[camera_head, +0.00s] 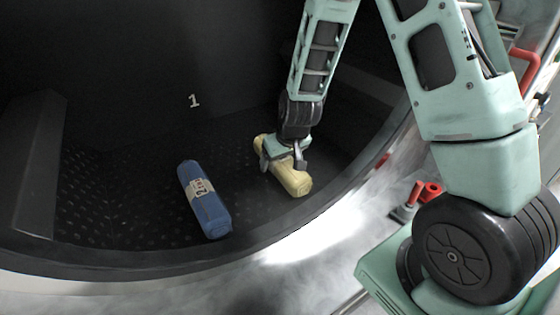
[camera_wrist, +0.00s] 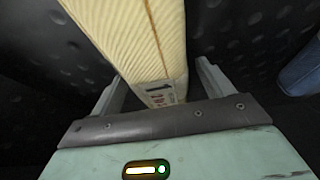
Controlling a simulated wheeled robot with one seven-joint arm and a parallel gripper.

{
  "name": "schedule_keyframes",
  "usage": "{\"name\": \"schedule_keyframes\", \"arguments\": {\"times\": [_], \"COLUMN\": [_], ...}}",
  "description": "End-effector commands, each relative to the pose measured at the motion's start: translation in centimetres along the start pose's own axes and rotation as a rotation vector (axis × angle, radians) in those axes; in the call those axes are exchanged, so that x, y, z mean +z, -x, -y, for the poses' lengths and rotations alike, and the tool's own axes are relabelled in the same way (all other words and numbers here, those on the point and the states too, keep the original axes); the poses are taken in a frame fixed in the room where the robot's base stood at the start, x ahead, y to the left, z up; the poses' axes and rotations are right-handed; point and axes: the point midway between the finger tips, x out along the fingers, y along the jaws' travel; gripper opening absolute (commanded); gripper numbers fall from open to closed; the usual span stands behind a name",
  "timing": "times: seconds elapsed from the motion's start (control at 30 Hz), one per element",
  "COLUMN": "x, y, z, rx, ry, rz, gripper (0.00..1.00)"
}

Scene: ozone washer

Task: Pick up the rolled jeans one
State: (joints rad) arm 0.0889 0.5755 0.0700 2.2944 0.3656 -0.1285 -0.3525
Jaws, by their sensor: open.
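A yellow ribbed roll (camera_head: 293,182) lies on the dark drum floor, right of centre in the head view. My gripper (camera_head: 283,164) is over it, open, with a finger on either side. In the wrist view the yellow roll (camera_wrist: 135,35) runs between the fingers of my gripper (camera_wrist: 162,85), and a printed label shows on it near the palm; I cannot read it. Whether the fingers touch the roll, I cannot tell. A blue roll (camera_head: 211,214), jeans-like in colour, lies to the left with a pale label bearing a "2". It also shows at the right edge of the wrist view (camera_wrist: 302,72).
The dark drum has a studded floor (camera_head: 120,205), a raised rib (camera_head: 40,165) at left and a white "1" (camera_head: 194,101) on its back wall. Its curved front rim (camera_head: 130,272) lies nearest. Floor left of the blue roll is clear.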

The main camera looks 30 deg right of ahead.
Motion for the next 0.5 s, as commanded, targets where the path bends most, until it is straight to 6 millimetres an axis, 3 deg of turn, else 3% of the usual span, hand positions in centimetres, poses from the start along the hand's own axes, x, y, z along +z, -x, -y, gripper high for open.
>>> {"name": "schedule_keyframes", "arguments": {"times": [0.37, 0.5], "x": [0.03, 0.03], "y": [-0.93, -0.92], "z": [0.0, 0.0], "rx": [0.0, 0.0], "ry": [0.0, 0.0], "rz": [0.0, 0.0], "gripper": [0.8, 0.41]}}
